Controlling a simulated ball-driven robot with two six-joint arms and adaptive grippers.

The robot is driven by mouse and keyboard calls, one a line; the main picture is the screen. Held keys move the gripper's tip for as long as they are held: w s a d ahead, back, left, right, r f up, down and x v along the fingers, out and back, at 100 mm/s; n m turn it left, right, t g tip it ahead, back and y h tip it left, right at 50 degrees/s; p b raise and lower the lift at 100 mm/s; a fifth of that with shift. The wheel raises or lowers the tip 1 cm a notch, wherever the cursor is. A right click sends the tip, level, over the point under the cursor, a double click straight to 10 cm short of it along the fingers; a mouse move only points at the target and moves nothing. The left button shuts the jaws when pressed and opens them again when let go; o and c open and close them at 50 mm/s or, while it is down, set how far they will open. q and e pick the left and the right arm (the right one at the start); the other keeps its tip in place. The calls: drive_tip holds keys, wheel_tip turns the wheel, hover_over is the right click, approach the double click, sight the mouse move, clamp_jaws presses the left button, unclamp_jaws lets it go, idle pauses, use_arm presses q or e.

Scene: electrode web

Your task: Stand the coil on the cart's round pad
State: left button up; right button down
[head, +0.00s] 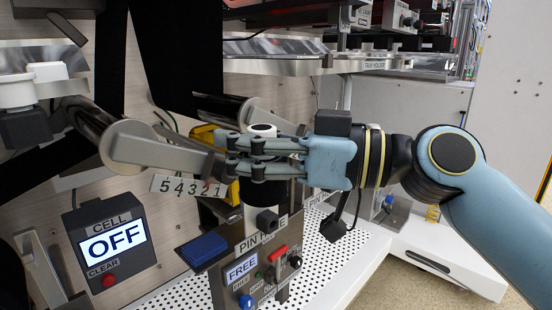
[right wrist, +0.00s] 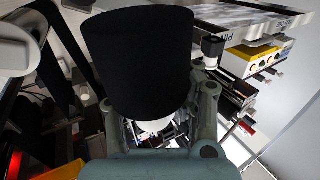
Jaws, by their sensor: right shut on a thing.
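My right gripper (head: 258,155) comes in from the right in the head view, with its fingers closed around a coil. The coil's white core end (head: 262,130) shows just above the fingers, and its dark body (head: 257,190) shows below them. In the right wrist view the coil (right wrist: 138,60) is a large black cylinder, with a white core end (right wrist: 155,126) between the fingers. Whether the coil touches the mount below it is hard to tell. I cannot make out the cart or its round pad in either view. My left gripper is not in view.
A control box (head: 258,270) reading FREE stands under the gripper, beside a blue block (head: 203,249). A metal lever arm (head: 160,150) lies close left of the fingers. A display (head: 112,245) reads OFF. A perforated white shelf (head: 335,255) is partly clear.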

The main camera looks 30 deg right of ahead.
drive_tip(key=a+r+n+g+y, duration=0.4)
drive_tip(key=a+g, duration=0.1)
drive_tip(key=a, duration=0.2)
drive_tip(key=w+a+f+n+g, duration=0.4)
drive_tip(key=a+f+n+g, duration=0.1)
drive_tip(key=g, duration=0.2)
drive_tip(key=s+d+r+m+t+h, duration=0.3)
drive_tip(key=s+d+r+m+t, duration=0.3)
drive_tip(key=d+r+m+t, duration=0.35)
drive_tip(key=w+a+f+n+g+y, duration=0.1)
drive_tip(key=w+a+f+n+g, duration=0.1)
drive_tip(key=f+n+g, duration=0.3)
drive_tip(key=w+a+f+n+g+y, duration=0.1)
drive_tip(key=w+a+f+n+g, duration=0.2)
drive_tip(key=n+g, duration=0.5)
drive_tip(key=a+f+g, duration=0.1)
drive_tip(key=f+g, duration=0.1)
drive_tip(key=g, duration=0.2)
drive_tip(key=shift+n, duration=0.35)
